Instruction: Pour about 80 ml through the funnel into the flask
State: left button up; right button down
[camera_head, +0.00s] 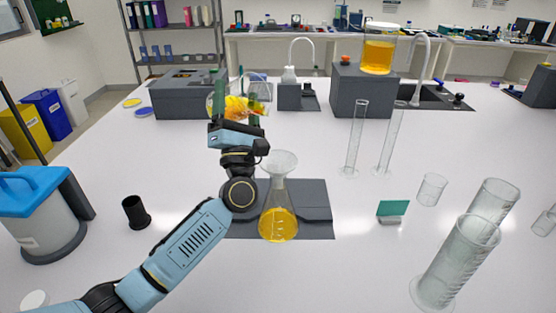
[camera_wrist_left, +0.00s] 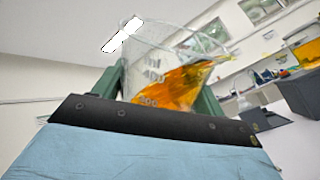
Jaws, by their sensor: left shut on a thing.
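My left gripper (camera_head: 235,112) is shut on a glass beaker (camera_head: 228,104) of orange liquid, held in the air behind and left of the funnel. In the left wrist view the beaker (camera_wrist_left: 165,68) is tilted, and the liquid (camera_wrist_left: 185,82) slopes up towards its right lip; graduations show. I see no stream falling. The clear funnel (camera_head: 279,160) sits in the neck of the conical flask (camera_head: 278,222), which stands upright on a dark grey base and holds orange liquid in its lower part. My left forearm and wrist pass just left of the flask. My right gripper is not in view.
A black cup (camera_head: 135,212) and a blue-lidded bin (camera_head: 38,215) are left.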

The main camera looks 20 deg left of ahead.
pick_arm(q)
jog(key=shift+d+m+h, duration=0.25)
jog(key=shift+m+h, duration=0.15)
dwell(0.3)
jog(key=shift+s+d+r+m+t+h+b, duration=0.15)
jog(key=shift+r+m+t+h+b, duration=0.1)
jog(key=shift+m+t+h, duration=0.4)
jog(key=shift+d+r+m+t+h+b, duration=0.1)
jog(key=shift+r+m+t+h+b, duration=0.2)
jog(key=shift+m+h, duration=0.55)
dwell(1.6)
jog(key=shift+a+m+h, duration=0.15)
jog(key=shift+m+h, duration=0.15)
jog(key=shift+m, duration=0.2)
jog(key=shift+f+n, duration=0.1)
jog(key=shift+n, duration=0.2)
jog(key=n+y, duration=0.1)
jog(key=n+g+y+p, duration=0.1)
jog(key=n+y, duration=0.1)
jog(key=shift+a+f, duration=0.15)
jog(key=shift+f, duration=0.2)
jog(key=shift+a+r+n+g+y+p, duration=0.1)
jog(key=shift+r+n+g+y+p, duration=0.15)
jog(key=shift+n+g+y+p, duration=0.75)
jog(key=shift+n+y, duration=0.5)
jog(key=shift+n, duration=0.1)
